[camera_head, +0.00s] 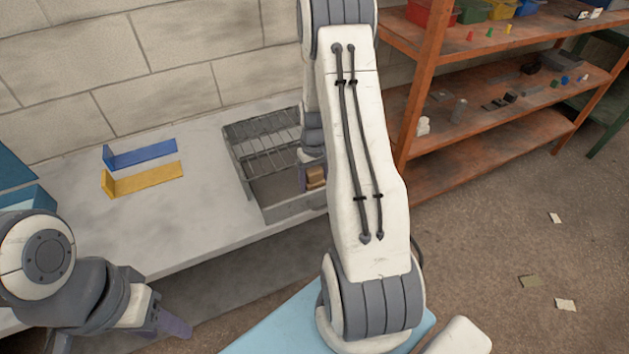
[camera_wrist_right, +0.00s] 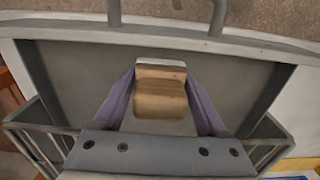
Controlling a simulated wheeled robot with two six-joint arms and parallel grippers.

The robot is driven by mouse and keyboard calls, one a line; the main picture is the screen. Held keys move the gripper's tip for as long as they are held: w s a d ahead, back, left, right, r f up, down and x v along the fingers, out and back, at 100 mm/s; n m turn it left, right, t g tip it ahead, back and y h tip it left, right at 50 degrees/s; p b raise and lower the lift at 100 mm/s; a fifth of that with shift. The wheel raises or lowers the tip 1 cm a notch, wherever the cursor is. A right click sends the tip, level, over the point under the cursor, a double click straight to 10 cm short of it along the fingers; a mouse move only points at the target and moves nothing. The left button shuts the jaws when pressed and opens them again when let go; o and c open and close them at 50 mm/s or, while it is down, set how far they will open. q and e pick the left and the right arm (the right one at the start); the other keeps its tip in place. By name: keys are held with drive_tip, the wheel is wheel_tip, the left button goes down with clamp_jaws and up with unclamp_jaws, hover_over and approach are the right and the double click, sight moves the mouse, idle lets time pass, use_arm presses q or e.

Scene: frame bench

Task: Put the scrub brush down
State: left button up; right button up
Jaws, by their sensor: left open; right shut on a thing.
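The scrub brush (camera_wrist_right: 160,98) is a tan-brown wooden block with a pale end. My right gripper (camera_wrist_right: 163,78) is shut on it, one purple finger along each side. In the head view the brush (camera_head: 316,178) shows just left of my right arm, inside the right part of a grey metal tray (camera_head: 292,208) on the bench. My right gripper (camera_head: 303,172) is mostly hidden there behind the arm. I cannot tell whether the brush touches the tray floor. My left gripper (camera_head: 172,325) is open and empty at the lower left, in front of the bench edge.
A wire rack (camera_head: 262,140) fills the back of the tray. A blue bracket (camera_head: 140,154) and a yellow bracket (camera_head: 143,180) lie on the white bench (camera_head: 195,215), left of the tray. The bench between them is clear. An orange shelf (camera_head: 470,120) stands at the right.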

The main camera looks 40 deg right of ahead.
sight(314, 171)
drive_tip(key=o, duration=1.5)
drive_tip(key=shift+o, duration=0.2)
drive_tip(key=shift+r, duration=0.25)
wheel_tip(314, 171, up, 12)
drive_tip(key=shift+f+b, duration=0.1)
drive_tip(key=shift+b, duration=0.4)
drive_tip(key=s+a+r+n, duration=0.2)
drive_tip(key=a+r, duration=0.1)
drive_tip(key=a, duration=0.9)
drive_tip(key=s+a+r+n, duration=0.3)
drive_tip(key=a, duration=0.8)
drive_tip(key=s+a+n, duration=0.2)
drive_tip(key=s+a, duration=0.3)
drive_tip(key=s, duration=0.3)
drive_tip(key=s+a+n+y, duration=0.1)
drive_tip(key=s+a+n, duration=0.1)
drive_tip(key=s+a, duration=0.4)
drive_tip(key=shift+s+r+n, duration=0.4)
drive_tip(key=shift+s, duration=0.75)
